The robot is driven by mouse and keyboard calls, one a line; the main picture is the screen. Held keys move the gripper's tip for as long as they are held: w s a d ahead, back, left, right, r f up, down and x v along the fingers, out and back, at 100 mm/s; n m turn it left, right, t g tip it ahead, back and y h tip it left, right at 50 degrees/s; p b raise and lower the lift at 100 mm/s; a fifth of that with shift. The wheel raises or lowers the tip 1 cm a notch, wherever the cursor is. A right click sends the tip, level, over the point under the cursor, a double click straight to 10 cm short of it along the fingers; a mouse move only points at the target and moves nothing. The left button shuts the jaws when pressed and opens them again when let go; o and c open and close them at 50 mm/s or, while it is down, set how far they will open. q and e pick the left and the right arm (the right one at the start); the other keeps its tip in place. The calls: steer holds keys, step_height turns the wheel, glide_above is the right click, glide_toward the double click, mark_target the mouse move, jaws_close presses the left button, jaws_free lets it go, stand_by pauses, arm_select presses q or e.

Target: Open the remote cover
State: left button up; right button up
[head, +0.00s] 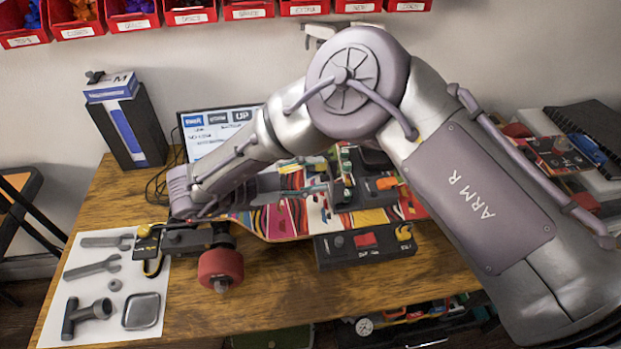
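My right arm reaches in from the right, across the skateboard, in the head view. Its wrist end, with the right gripper (186,198), is low over the left end of the board. The fingers cannot be made out, so I cannot tell whether they are open or shut. A small black and yellow item (148,238) lies just below and left of the wrist, at the paper's edge. I cannot clearly identify a remote or its cover; my arm hides part of the bench. My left gripper is not in view.
The colourful skateboard (270,222) with a red wheel (221,268) lies across the wooden table (265,292). White paper (72,268) with wrenches and a hammer-shaped tool is at left. A screen (210,132) and a dark box (134,128) stand behind. The table's front middle is clear.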

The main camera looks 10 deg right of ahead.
step_height(320, 180, up, 9)
steer(key=shift+f, duration=0.2)
stand_by(0.5)
